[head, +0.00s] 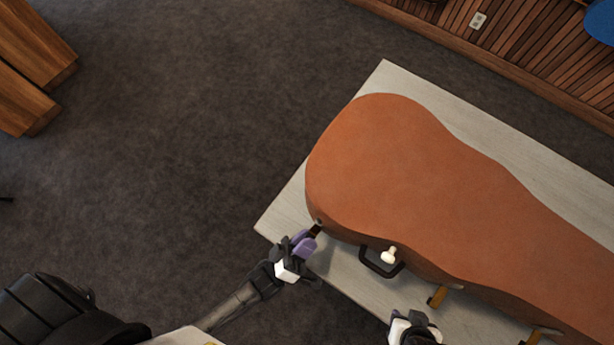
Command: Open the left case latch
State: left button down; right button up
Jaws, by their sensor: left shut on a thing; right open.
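A closed orange-brown instrument case (410,170) lies on a pale table. My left gripper (312,236), with purple finger pads, is at the case's near left side. It is shut on the left case latch (317,229), a small dark piece mostly hidden by the fingers. A black carry handle (378,266) sticks out from the case's near side, with a cream-coloured piece (389,255) beside it. My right gripper (414,324) is open, near the bottom edge, in front of the case and apart from it. Its fingertips are hard to make out.
The pale table (352,270) has bare strips in front of and behind the case. Two yellowish-brown pieces (437,297) stick out along the case's near side, further right. Open dark carpet (180,130) lies to the left, with wooden furniture (30,60) at top left.

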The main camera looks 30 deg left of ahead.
pick_arm(q)
jog(key=shift+f, duration=0.1)
pick_arm(e)
jog(key=shift+a+f, duration=0.15)
jog(key=shift+f, duration=0.15)
pick_arm(q)
jog(key=c, duration=1)
grip_release()
jog(key=b+v, duration=0.2)
jog(key=v, duration=1.1)
jog(key=shift+s+a+f, duration=0.1)
jog(key=shift+s+f, duration=0.1)
jog(key=shift+f, duration=0.2)
pick_arm(e)
notch_tip(320, 180, down, 2)
